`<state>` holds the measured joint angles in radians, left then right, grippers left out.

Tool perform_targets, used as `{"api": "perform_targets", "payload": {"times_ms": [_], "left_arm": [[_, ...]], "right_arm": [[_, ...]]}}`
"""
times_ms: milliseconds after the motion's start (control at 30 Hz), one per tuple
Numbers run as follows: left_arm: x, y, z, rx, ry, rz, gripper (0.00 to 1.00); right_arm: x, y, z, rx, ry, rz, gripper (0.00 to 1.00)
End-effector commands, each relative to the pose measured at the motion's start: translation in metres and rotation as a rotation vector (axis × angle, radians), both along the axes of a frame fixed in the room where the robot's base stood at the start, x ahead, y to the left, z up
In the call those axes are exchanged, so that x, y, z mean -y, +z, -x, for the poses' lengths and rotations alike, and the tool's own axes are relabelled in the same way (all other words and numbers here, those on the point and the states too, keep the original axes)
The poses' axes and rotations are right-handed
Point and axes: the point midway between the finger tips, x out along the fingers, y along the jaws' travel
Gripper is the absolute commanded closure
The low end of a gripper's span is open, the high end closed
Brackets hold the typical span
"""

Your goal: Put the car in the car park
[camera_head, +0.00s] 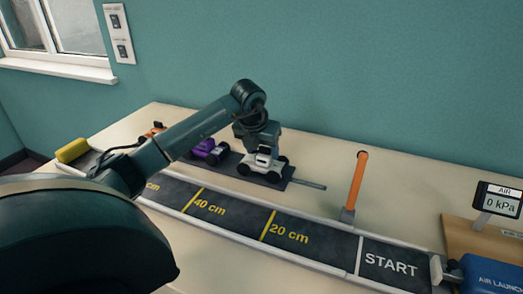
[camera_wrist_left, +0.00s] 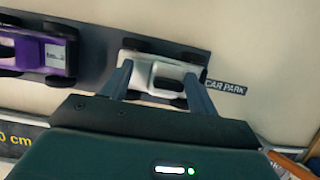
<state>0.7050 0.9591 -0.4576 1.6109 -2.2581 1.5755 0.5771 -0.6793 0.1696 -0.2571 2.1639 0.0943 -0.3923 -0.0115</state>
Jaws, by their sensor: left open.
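A white car (camera_head: 262,163) with dark wheels stands on the dark car park strip (camera_head: 291,173), at its right end. In the left wrist view the white car (camera_wrist_left: 158,75) lies between the fingers of my left gripper (camera_wrist_left: 157,90), beside the "CAR PARK" label (camera_wrist_left: 226,87). The left gripper (camera_head: 258,150) is open, pointing down with a finger on either side of the car. A purple car (camera_head: 210,151) stands on the same strip to the left, and an orange car (camera_head: 154,131) shows partly behind my arm. My right gripper is not in view.
A track (camera_head: 235,222) with distance marks and a START area runs along the front. An orange post (camera_head: 355,182) stands at its far edge. A blue launcher (camera_head: 487,277) and a gauge reading 0 kPa (camera_head: 500,201) are at the right. A yellow block (camera_head: 72,150) is at the far left.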

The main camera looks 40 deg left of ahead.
Motion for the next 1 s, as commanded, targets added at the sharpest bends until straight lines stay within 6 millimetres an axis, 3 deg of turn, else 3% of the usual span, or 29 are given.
{"api": "perform_targets", "payload": {"times_ms": [300,500,700,1000], "left_arm": [[0.008,0.068,0.025,0.008,0.000,-0.002,0.41],[0.012,0.099,0.037,0.005,0.000,-0.001,0.41],[0.013,0.110,0.043,0.002,0.000,-0.001,0.41],[0.014,0.110,0.043,0.002,0.000,-0.001,0.41]], "right_arm": [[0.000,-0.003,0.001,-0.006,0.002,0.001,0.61],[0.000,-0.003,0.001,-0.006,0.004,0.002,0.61],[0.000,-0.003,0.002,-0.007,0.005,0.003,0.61],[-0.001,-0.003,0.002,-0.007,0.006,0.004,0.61]]}}
